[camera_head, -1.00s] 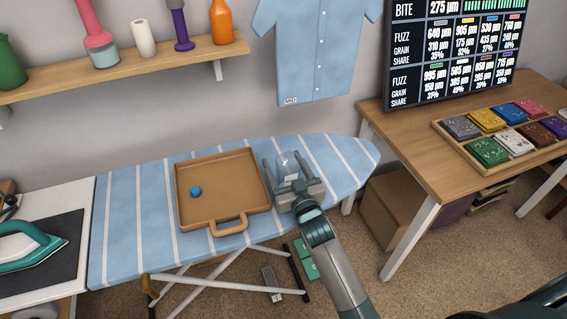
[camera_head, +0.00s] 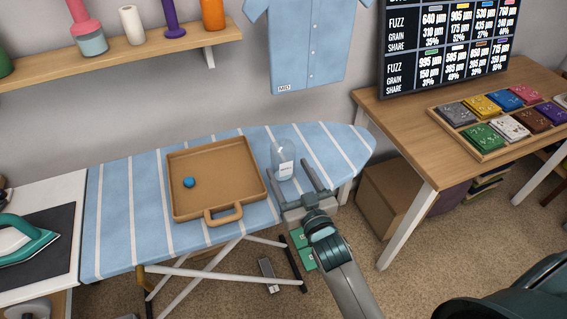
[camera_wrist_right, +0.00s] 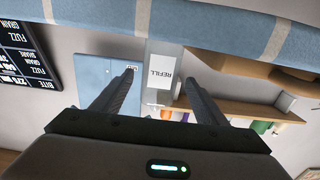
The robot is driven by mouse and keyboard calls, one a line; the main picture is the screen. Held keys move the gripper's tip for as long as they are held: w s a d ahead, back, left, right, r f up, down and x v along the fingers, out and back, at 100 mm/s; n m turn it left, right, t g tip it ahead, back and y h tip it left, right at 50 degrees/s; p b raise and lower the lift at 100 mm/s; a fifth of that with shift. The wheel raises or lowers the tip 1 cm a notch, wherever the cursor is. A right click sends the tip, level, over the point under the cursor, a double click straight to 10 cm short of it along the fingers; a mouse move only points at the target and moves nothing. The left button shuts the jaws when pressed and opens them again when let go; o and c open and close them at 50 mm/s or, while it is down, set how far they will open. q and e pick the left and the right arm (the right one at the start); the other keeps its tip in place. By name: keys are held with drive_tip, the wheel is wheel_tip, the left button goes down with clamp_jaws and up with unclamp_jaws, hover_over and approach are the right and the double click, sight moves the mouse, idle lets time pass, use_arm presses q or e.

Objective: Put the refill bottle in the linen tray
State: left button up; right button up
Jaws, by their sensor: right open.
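The refill bottle (camera_head: 283,160) is clear with a white label and stands upright on the striped ironing board, just right of the linen tray. It also shows in the wrist view (camera_wrist_right: 160,64), label reading REFILL, in line with the gap between the fingers. The linen tray (camera_head: 216,148) is tan, with a raised rim and front handle, and lies on the board. My right gripper (camera_head: 287,169) is open and empty on the near side of the bottle, its fingers pointing toward it. Whether the fingertips flank the bottle I cannot tell. My left gripper is out of view.
A small blue ball (camera_head: 189,182) lies in the tray. The ironing board (camera_head: 118,215) has free room left of the tray and at its right end. An iron (camera_head: 22,240) rests at far left. A wooden desk (camera_head: 405,125) stands right, a shelf (camera_head: 120,62) behind.

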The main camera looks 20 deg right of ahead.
sight(286, 166)
drive_tip(key=shift+s, duration=1.6)
